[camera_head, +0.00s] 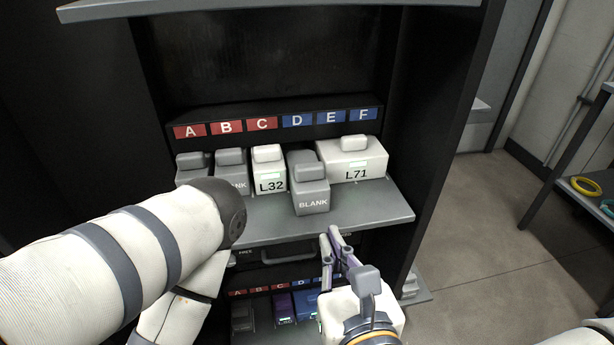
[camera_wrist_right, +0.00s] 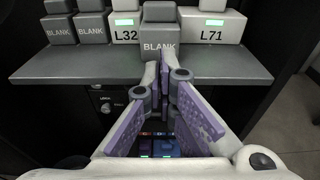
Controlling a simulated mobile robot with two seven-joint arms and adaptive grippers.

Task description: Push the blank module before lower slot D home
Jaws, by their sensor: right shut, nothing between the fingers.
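A grey module marked BLANK (camera_head: 311,198) stands upright on the grey shelf (camera_head: 265,222), below the blue D label (camera_head: 297,120). It sits further forward than its neighbours, near the shelf's front edge. It also shows in the right wrist view (camera_wrist_right: 159,42), straight beyond the fingertips. My right gripper (camera_head: 332,236) is shut and empty, just below and in front of that module. In the right wrist view its fingertips (camera_wrist_right: 168,62) overlap the module's lower part; I cannot tell whether they touch. My left arm comes in from the left, but its gripper is not visible.
The white L32 module (camera_head: 271,181) stands left of the blank and the wide white L71 module (camera_head: 352,168) right of it. More grey blanks (camera_head: 232,168) stand further left. A lower shelf holds several modules, including a blue one (camera_head: 306,304). The shelf's right front is clear.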

